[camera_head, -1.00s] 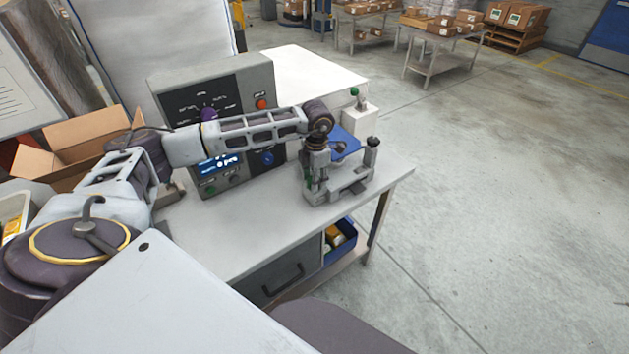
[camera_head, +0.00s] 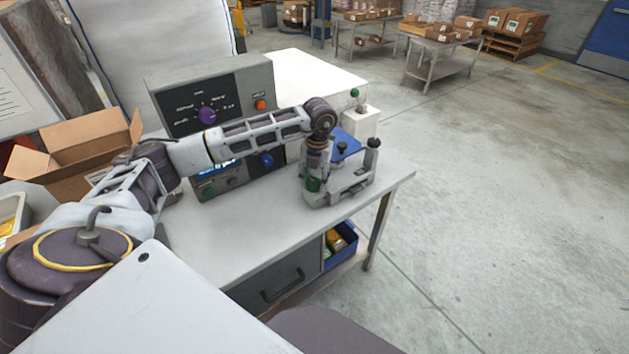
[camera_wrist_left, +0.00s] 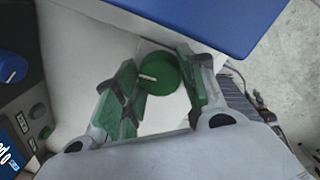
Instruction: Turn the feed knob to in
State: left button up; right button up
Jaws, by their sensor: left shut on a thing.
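A round green knob (camera_wrist_left: 163,74) with a short white pointer line shows in the left wrist view. The line points to the picture's left. My left gripper (camera_wrist_left: 160,84) has its green-padded fingers on either side of the knob and is shut on it. In the head view my left gripper (camera_head: 313,184) points down at the left end of the grey fixture (camera_head: 345,188) near the table's front right. The knob cannot be told apart from the green pads there. No label for the knob is readable. My right gripper is not in view.
A grey control box (camera_head: 168,92) with a purple knob (camera_head: 207,116) and a blue knob (camera_head: 266,160) stands behind my left arm. A blue plate (camera_head: 347,141) and a black-topped post (camera_head: 373,143) are close to the gripper. An open carton (camera_head: 85,150) stands left.

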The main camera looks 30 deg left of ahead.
pick_arm(q)
jog(key=shift+r+n, duration=0.1)
jog(key=shift+n, duration=1.1)
jog(key=n, duration=0.7)
jog(key=shift+a, duration=0.1)
jog(key=n+p, duration=0.1)
jog(key=n, duration=0.2)
jog(key=n+p, duration=0.1)
jog(key=n, duration=0.2)
jog(key=shift+n+h, duration=0.3)
jog(key=shift+a+n, duration=0.1)
jog(key=shift+n, duration=0.3)
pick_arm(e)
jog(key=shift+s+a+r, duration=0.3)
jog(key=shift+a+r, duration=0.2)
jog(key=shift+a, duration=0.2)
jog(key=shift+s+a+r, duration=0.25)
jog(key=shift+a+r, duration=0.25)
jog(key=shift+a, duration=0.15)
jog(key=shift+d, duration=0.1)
